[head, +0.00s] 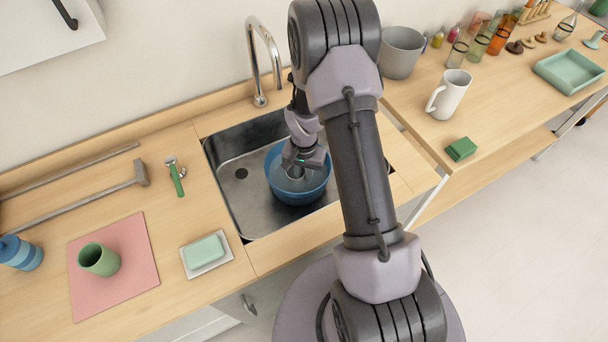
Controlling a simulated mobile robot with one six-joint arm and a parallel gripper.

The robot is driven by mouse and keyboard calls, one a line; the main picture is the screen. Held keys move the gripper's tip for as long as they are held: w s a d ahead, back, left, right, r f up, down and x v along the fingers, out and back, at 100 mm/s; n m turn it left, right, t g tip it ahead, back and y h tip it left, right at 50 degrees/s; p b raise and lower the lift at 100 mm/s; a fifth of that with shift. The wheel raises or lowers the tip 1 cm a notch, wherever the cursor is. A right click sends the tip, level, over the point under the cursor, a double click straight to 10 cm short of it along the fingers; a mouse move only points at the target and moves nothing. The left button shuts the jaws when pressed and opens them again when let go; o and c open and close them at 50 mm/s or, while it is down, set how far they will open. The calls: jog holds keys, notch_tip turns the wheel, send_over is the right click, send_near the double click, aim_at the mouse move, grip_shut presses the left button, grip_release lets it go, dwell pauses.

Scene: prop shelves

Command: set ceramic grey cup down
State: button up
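My gripper (296,172) points down into a blue basin (318,188) that stands in the steel sink. Something greyish shows right at the fingertips, inside the basin. It is small and partly hidden by the gripper, so I cannot tell whether it is the grey cup or part of the fingers. I cannot see whether the fingers are open or shut. A larger grey pot-like vessel (401,54) stands upright on the counter behind my arm, its lower left close to the arm's outline.
The sink (238,200) has a tall faucet (262,60) behind it. Left are a pink mat (135,265) with a green cup (98,260), and a soap dish (228,250). Right are a white mug (449,95), a green sponge (461,149) and a green tray (545,82). Bare counter lies between them.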

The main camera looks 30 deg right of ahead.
jog(key=shift+o, duration=0.5)
jog(key=shift+r, duration=0.15)
jog(key=s+a+r+n+t+p, duration=0.1)
jog(key=a+r+p, duration=0.15)
jog(key=r, duration=1.15)
jog(key=s+a+r+t+p, duration=0.1)
jog(key=a+r+p, duration=0.15)
jog(key=r, duration=1.05)
jog(key=s+a+r+n+t+y, duration=0.1)
jog(key=s+a+r+t, duration=0.1)
jog(key=s+a+r, duration=0.3)
jog(key=s+a+r+n+t+y, duration=0.1)
jog(key=s+a+r+n, duration=0.1)
jog(key=s+a+r, duration=0.3)
jog(key=s+r, duration=0.3)
jog(key=s, duration=0.4)
jog(key=shift+r+n+t+b, duration=0.3)
jog(key=shift+r+t, duration=0.1)
